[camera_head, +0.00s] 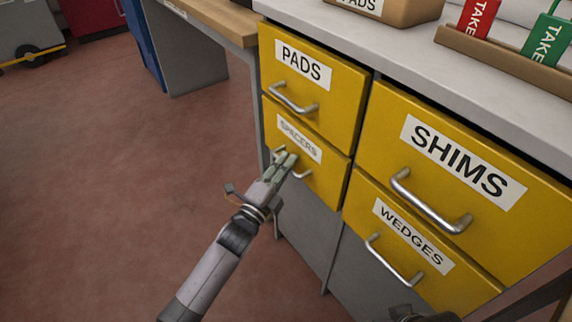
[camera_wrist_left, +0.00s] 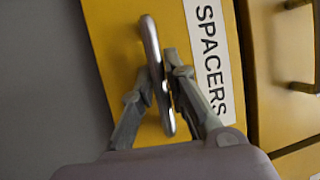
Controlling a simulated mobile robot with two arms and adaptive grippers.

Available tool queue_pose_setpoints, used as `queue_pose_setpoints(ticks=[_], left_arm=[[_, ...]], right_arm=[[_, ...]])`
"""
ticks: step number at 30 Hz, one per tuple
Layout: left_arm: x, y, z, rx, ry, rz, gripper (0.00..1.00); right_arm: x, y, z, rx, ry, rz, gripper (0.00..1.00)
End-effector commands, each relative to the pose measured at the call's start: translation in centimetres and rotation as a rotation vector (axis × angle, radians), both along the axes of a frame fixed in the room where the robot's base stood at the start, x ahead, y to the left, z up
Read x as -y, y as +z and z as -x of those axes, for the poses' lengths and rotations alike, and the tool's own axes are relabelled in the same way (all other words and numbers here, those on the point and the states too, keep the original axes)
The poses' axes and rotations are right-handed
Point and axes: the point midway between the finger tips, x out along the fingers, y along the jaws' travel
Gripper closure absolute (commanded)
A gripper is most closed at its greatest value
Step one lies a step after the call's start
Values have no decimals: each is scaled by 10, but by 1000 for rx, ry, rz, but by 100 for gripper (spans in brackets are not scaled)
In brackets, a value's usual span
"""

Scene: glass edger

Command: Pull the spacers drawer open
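The spacers drawer (camera_head: 320,172) is a yellow front with a white SPACERS label, below the PADS drawer; it sits flush with the cabinet. It also fills the middle of the left wrist view (camera_wrist_left: 115,40). Its metal bar handle (camera_wrist_left: 150,40) stands upright in that view. My left gripper (camera_head: 288,160) is at this handle, covering its middle in the head view. In the left wrist view my left gripper (camera_wrist_left: 160,70) has one finger on each side of the bar, fingertips closed in against it.
The pads drawer (camera_head: 307,95) is directly above; the shims drawer (camera_head: 460,175) and wedges drawer (camera_head: 405,245) are to the right, all closed. A grey worktop (camera_head: 400,55) runs over them. The reddish floor (camera_head: 120,160) left of the cabinet is clear.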

Motion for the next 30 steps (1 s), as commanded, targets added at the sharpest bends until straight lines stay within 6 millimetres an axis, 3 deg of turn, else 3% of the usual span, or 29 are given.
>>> queue_pose_setpoints(ticks=[5,30], left_arm=[[0,0,0,0,0,0,100],[-5,0,4,-4,0,0,100]], right_arm=[[0,0,0,0,0,0,60],[0,4,0,0,0,0,60]])
